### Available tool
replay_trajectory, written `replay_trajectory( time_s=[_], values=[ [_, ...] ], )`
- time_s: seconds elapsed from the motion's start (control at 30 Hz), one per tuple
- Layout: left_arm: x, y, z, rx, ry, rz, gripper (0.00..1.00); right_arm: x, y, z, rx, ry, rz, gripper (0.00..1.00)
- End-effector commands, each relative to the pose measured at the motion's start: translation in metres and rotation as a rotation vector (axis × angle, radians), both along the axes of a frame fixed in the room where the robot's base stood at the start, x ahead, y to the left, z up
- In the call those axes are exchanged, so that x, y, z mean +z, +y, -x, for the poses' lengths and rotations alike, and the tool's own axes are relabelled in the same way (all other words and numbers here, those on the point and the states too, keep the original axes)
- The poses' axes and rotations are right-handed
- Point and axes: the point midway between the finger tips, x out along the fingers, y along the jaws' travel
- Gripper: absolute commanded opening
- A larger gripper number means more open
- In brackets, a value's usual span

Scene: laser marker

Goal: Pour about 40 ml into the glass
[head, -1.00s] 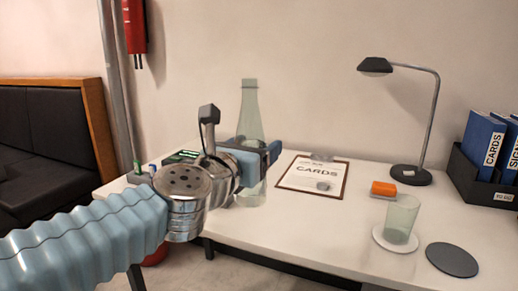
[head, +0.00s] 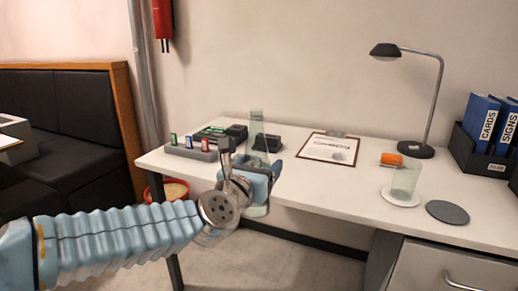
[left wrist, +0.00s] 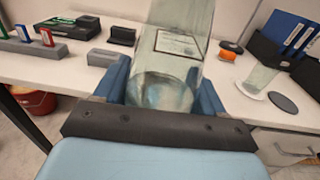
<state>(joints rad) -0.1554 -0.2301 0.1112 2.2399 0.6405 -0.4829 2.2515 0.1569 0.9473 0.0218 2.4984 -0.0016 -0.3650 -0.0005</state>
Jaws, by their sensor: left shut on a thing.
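A clear greenish bottle (head: 257,125) stands nearly upright in my left gripper (head: 261,178), whose jaws are shut around its body near the desk's front edge. In the left wrist view the bottle (left wrist: 178,50) fills the middle, between the blue fingers of the gripper (left wrist: 165,90), with some clear liquid low in it. The glass (head: 405,178) is a greenish tumbler on a white round coaster (head: 400,199), to the right of the bottle and apart from it. The glass also shows in the left wrist view (left wrist: 262,78). My right gripper is out of view.
A dark grey round mat (head: 448,212) lies right of the glass. An orange object (head: 391,159), a black lamp (head: 414,150) and a binder box (head: 483,153) stand behind. A clipboard (head: 328,147) lies mid-desk. A grey tray (head: 190,151) is at left. Desk between bottle and glass is clear.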

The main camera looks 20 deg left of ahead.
Motion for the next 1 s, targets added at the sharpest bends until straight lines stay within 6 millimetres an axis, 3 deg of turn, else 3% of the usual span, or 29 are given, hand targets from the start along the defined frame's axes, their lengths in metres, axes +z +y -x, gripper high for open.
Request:
replay_trajectory(
  time_s=[0.4, 0.7, 0.9, 1.0],
  values=[
    [-0.129, -0.013, -0.049, 0.004, -0.023, -0.035, 0.12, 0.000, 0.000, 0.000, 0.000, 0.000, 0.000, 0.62],
    [-0.219, -0.017, -0.072, -0.015, -0.027, -0.030, 0.12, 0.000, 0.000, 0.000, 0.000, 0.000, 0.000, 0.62],
    [-0.269, -0.018, -0.080, -0.014, -0.017, -0.012, 0.12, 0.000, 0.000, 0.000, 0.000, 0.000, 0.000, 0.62],
    [-0.278, -0.019, -0.081, -0.014, -0.014, -0.009, 0.12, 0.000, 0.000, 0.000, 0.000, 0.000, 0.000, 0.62]
  ],
)
